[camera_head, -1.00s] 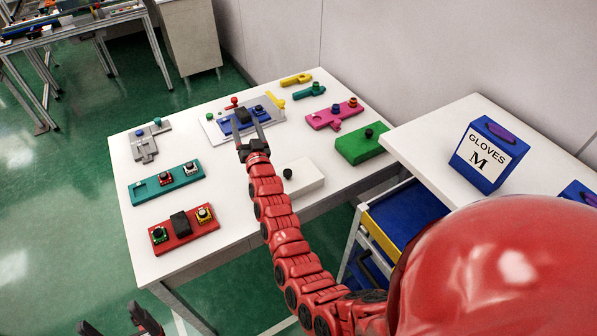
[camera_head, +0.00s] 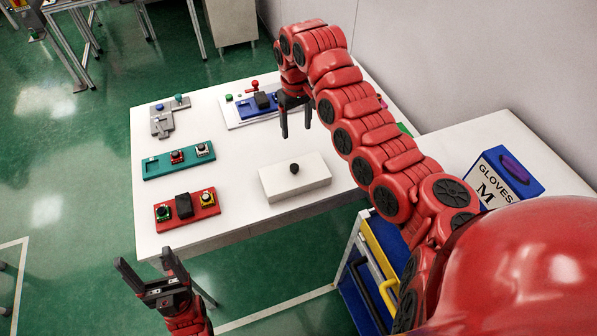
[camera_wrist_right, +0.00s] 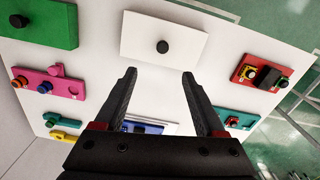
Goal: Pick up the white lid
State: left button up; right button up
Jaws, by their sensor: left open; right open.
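The white lid (camera_head: 296,179) is a flat white block with a black knob on top, lying on the white table in the head view. In the right wrist view the white lid (camera_wrist_right: 165,40) is ahead of the fingertips, its black knob facing the camera. My right gripper (camera_head: 297,134) points down above the table, behind the lid and apart from it; it is open and empty, and its two fingers (camera_wrist_right: 160,75) are spread in the wrist view. My left gripper (camera_head: 146,262) is open and empty off the table's front left corner.
On the table (camera_head: 235,185) are a red block (camera_head: 187,210), a teal block (camera_head: 179,160), a grey piece (camera_head: 162,122) and a blue piece on a plate (camera_head: 250,106). A green block (camera_wrist_right: 38,22) and a pink piece (camera_wrist_right: 48,84) show in the wrist view. A gloves box (camera_head: 500,180) stands at right.

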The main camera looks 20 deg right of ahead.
send_over(294, 166)
notch_tip(294, 166, down, 7)
jog(key=f, duration=0.1)
jog(key=f+p, duration=0.2)
jog(key=shift+s+d+f, duration=0.2)
jog(key=shift+d+f, duration=0.1)
jog(key=shift+f, duration=0.35)
jog(key=shift+w+a+f+p, duration=0.1)
jog(key=shift+a+f+p, duration=0.05)
jog(key=shift+f+p, duration=0.55)
notch_tip(294, 166, down, 3)
jog(key=shift+a+r+p, duration=0.1)
jog(key=shift+a+p, duration=0.05)
jog(key=shift+p, duration=0.3)
jog(key=shift+w+f, duration=0.1)
jog(key=shift+f, duration=0.55)
grip_shut()
